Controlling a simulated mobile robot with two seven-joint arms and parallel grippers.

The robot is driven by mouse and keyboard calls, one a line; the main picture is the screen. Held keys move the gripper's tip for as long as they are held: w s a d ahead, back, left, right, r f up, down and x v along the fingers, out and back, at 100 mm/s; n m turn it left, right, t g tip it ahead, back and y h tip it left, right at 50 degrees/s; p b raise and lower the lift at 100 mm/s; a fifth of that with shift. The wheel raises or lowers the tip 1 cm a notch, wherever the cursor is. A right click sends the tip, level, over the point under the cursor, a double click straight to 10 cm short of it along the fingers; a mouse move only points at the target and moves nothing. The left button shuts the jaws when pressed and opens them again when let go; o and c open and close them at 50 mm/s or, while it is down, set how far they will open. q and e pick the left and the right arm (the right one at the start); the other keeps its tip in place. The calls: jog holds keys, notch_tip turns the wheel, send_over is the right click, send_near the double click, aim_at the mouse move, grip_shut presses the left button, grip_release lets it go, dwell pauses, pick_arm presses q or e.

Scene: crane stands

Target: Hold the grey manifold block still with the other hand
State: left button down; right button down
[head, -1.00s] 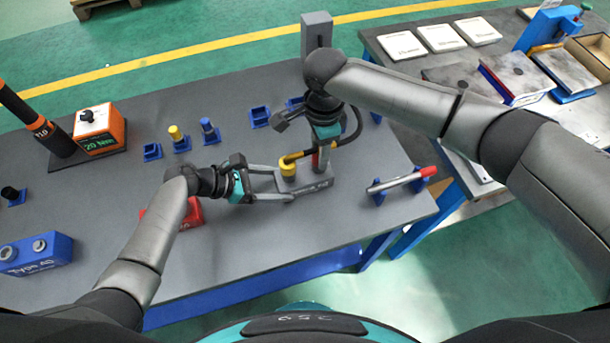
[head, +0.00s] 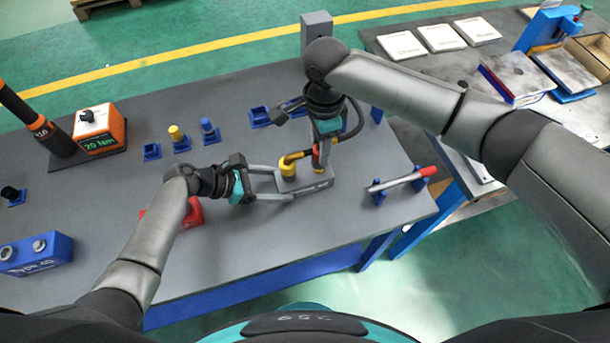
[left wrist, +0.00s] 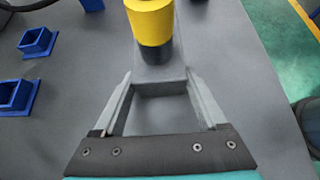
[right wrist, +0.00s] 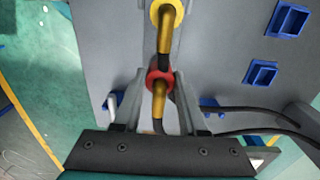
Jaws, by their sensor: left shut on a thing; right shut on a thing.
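The grey manifold block (head: 318,185) lies on the grey table, with a yellow fitting (head: 288,168) standing on its left end. My left gripper (head: 278,184) is shut on the left end of the block, with one finger along each side. The block (left wrist: 165,72) and yellow fitting (left wrist: 150,22) also show in the left wrist view. My right gripper (head: 317,150) is above the block's right part, shut on a red-collared yellow hose end (right wrist: 160,80). The hose end's contact with the block is unclear.
A red-handled tool (head: 402,180) rests on blue stands at the right. Blue holders (head: 260,117) stand behind, and an orange box reading 20 Nm (head: 98,130) is at the left. A red object (head: 192,214) is partly under my left arm. The front middle table is clear.

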jog(key=shift+r, duration=1.7)
pick_arm(q)
grip_release()
jog(key=v, duration=1.2)
pick_arm(e)
notch_tip(320, 180, up, 4)
jog(key=p, duration=0.6)
jog(key=shift+p, duration=0.3)
pick_arm(q)
notch_tip(320, 180, up, 6)
jog(key=shift+r, duration=0.2)
